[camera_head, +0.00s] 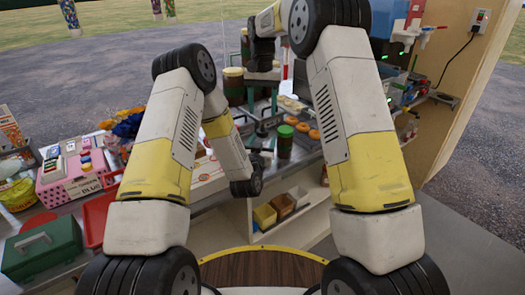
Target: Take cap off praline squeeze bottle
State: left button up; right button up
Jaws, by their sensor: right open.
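A dark brown container with a green top (285,140) stands upright near the counter's front edge. I cannot read a label, so I cannot tell if it is the praline squeeze bottle. My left gripper (264,152) is low at the counter's front edge, just left of this container. Its fingers are too small and dark to tell if they are open or touch it. My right gripper (263,70) is open, farther back over the counter, by the dark jars. The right arm hides part of the counter.
Dark jars with green and brown bands (233,85) stand at the back. Orange rings (313,134) lie right of the green-topped container. A green box (42,250), a red tray (97,218) and a pink box (75,180) fill the left. Small bins (265,216) sit below the counter.

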aim_at(263, 129)
pick_arm(q)
grip_shut()
pick_arm(e)
jog(key=m, duration=0.6)
jog(key=shift+s+f, duration=0.1)
jog(key=shift+f, duration=0.1)
jog(key=m, duration=0.3)
jog(key=shift+m, duration=0.4)
jog(key=m, duration=0.3)
jog(key=shift+r+m, duration=0.15)
jog(key=shift+m, duration=0.15)
jog(key=shift+f, duration=3.95)
jog(key=shift+c, duration=0.5)
